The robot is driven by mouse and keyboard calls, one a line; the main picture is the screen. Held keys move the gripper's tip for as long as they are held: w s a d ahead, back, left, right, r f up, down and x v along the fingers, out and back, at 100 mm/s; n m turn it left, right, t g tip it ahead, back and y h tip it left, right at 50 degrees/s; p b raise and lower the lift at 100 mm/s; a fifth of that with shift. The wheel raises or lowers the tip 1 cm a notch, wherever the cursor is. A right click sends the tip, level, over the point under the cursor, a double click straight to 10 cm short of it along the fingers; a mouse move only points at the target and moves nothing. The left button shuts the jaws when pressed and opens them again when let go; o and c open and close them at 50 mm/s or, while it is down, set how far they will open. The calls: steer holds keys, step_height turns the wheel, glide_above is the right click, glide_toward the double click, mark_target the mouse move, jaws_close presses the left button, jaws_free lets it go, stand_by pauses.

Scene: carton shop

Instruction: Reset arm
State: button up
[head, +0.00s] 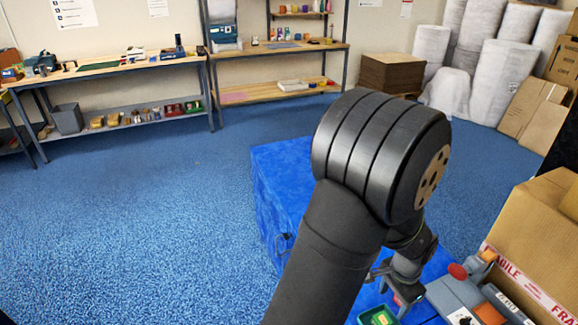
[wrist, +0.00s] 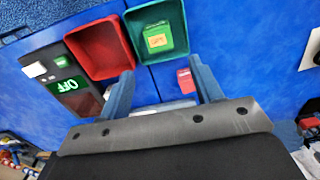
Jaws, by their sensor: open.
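My gripper (wrist: 161,66) is open in the wrist view, its two blue-grey fingers apart with nothing held between them. It points down over a blue-covered table (wrist: 240,40). In the head view my gripper (head: 388,277) is partly hidden behind my own arm, above the same table (head: 272,180). Beyond the fingertips lie a red tray (wrist: 98,45), which looks empty, and a green tray (wrist: 179,22) holding a green item (wrist: 158,38) with an orange label. A small red object (wrist: 186,80) lies by the right finger.
A dark panel with a green OFF display (wrist: 66,86) sits left of the trays. In the head view a large cardboard box (head: 530,235) with FRAGILE tape and a cluster of grey, red and orange items (head: 470,290) crowd the right. The left floor (head: 140,230) is clear.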

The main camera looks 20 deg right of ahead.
mark_target(385, 318)
step_height(385, 318, down, 10)
steer(key=shift+f, duration=0.1)
steer(key=shift+r, duration=1.55)
